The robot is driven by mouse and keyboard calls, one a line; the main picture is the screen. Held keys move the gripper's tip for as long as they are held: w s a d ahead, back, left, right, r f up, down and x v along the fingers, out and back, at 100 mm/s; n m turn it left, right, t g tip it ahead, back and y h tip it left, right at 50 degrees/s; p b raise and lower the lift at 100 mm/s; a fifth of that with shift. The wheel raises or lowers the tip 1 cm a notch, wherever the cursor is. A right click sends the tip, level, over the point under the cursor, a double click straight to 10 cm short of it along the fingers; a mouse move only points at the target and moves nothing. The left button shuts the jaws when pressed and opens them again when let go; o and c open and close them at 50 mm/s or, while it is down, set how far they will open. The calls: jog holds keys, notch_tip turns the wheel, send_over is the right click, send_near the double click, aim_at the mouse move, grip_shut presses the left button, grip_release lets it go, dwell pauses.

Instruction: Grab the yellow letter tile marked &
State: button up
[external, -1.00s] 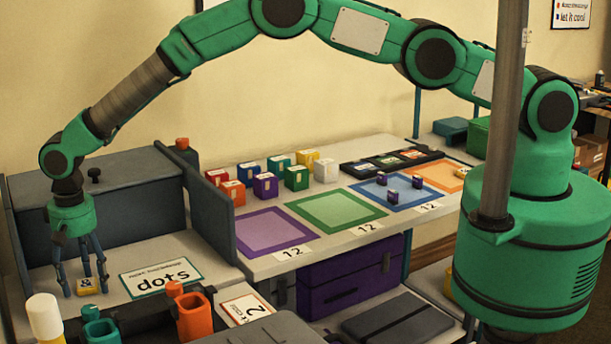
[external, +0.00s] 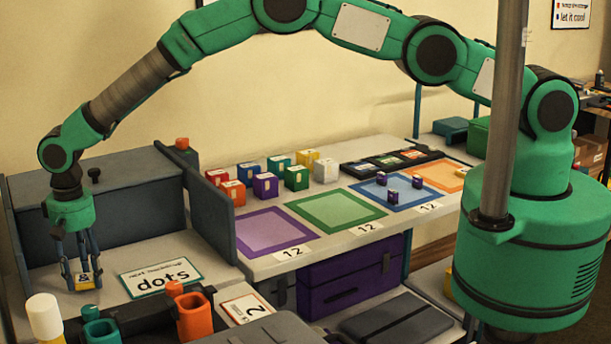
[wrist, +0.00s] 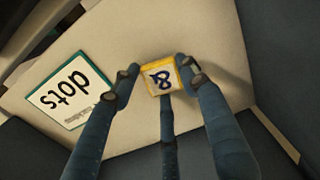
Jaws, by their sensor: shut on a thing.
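The yellow letter tile marked & (external: 84,281) has a pale face and a dark symbol. It is at the lower left in the external view, on or just above the pale surface; I cannot tell which. My gripper (external: 82,279) points down with its fingers closed around the tile. In the wrist view the tile (wrist: 160,78) sits between the fingertips of my gripper (wrist: 160,82), with a finger on either side and a third finger below it. The & faces the camera, turned on its side.
A "dots" card (external: 162,279) lies right of the tile. Orange (external: 195,316) and teal (external: 102,331) cups and a white-capped bottle (external: 45,318) stand in front. A grey box (external: 120,205) is behind. Coloured cubes (external: 265,186) and mats (external: 262,232) lie on the bench to the right.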

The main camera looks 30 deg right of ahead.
notch_tip(320, 180, up, 2)
jog(key=shift+r, duration=0.1)
jog(key=shift+s+d+r, duration=0.1)
jog(key=shift+s+d, duration=0.1)
jog(key=shift+d, duration=0.05)
jog(key=s+d, duration=0.2)
jog(key=d, duration=0.2)
jog(key=s+d+r, duration=0.1)
jog(key=s+d, duration=0.2)
jog(key=d, duration=0.2)
jog(key=s+d, duration=0.2)
jog(key=d, duration=0.2)
jog(key=shift+s+d+r+p, duration=0.2)
jog(key=shift+s+p, duration=0.1)
jog(key=shift+p, duration=0.1)
